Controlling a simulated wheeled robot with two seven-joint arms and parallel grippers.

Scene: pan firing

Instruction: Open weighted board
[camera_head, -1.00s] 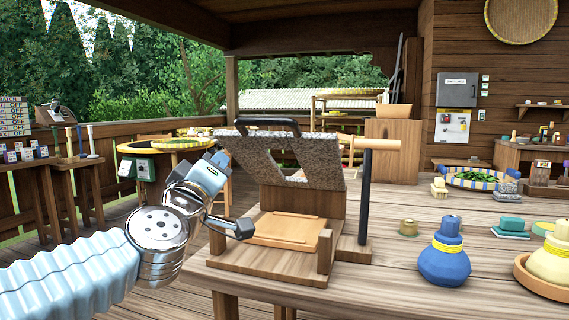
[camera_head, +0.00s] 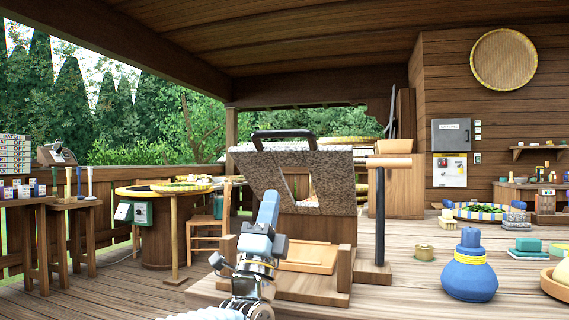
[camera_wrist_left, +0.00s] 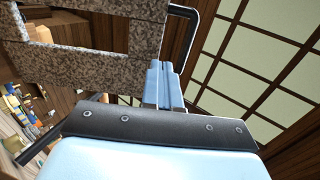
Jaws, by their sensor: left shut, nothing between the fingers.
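The weighted board (camera_head: 332,170) is a grey speckled slab with a cut-out and a black handle (camera_head: 283,134) on its top edge. It stands raised and tilted above the wooden press base (camera_head: 312,289), and the lighter inner plate (camera_head: 312,257) below it is uncovered. My left gripper (camera_head: 268,206) is in front of the board's left part, light blue fingers pointing up, shut and empty. In the left wrist view the shut fingers (camera_wrist_left: 165,85) are beside the speckled board (camera_wrist_left: 85,66); whether they touch it is unclear. My right gripper is not in view.
A black post with a wooden crossbar (camera_head: 380,215) stands just right of the press. A blue bottle (camera_head: 470,268), a small roll (camera_head: 424,251) and a green sponge (camera_head: 528,244) are on the table to the right. A round table (camera_head: 160,191) stands behind at left.

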